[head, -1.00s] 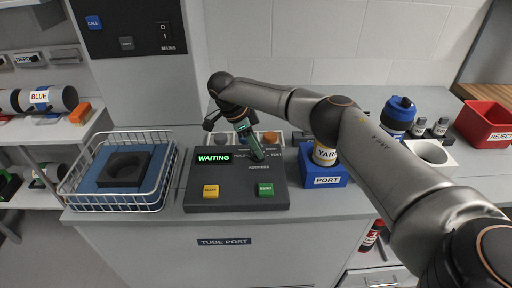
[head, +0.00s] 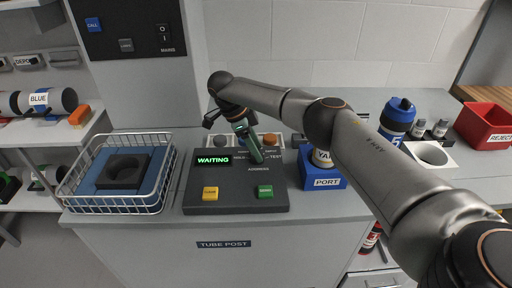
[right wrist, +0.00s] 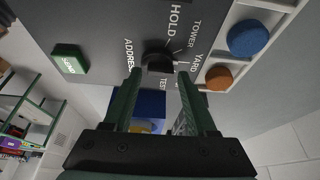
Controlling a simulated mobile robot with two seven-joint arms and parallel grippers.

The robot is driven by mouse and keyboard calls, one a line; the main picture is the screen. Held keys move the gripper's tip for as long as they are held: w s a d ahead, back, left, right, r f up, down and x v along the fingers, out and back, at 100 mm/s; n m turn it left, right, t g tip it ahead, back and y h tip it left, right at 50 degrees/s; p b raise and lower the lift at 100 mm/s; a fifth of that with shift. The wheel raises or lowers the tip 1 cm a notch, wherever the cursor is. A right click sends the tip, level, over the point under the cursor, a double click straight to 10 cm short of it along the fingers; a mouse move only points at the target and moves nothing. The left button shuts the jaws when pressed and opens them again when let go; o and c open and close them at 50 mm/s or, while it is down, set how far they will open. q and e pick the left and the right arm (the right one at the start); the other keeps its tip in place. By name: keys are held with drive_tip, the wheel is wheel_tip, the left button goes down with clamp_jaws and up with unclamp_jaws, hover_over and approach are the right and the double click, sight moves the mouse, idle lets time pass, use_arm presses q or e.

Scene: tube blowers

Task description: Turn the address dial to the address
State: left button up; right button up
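The address dial (right wrist: 158,60) is a dark round knob on the grey console (head: 198,180). In the right wrist view the labels HOLD, TOWER, YARD and TEST stand around it, with ADDRESS beside it. I cannot tell for sure which label it points to. My right gripper (right wrist: 160,75) has green fingers, spread apart, with the tips on either side of the knob; I cannot tell whether they touch it. In the head view the right gripper (head: 256,158) reaches down over the console and hides the dial. My left gripper is not in view.
A red REJECT bin (head: 490,125) is far right.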

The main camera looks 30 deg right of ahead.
drive_tip(key=shift+o, duration=0.8)
drive_tip(key=v, duration=1.2)
drive_tip(key=shift+r, duration=0.2)
drive_tip(key=shift+a, duration=0.1)
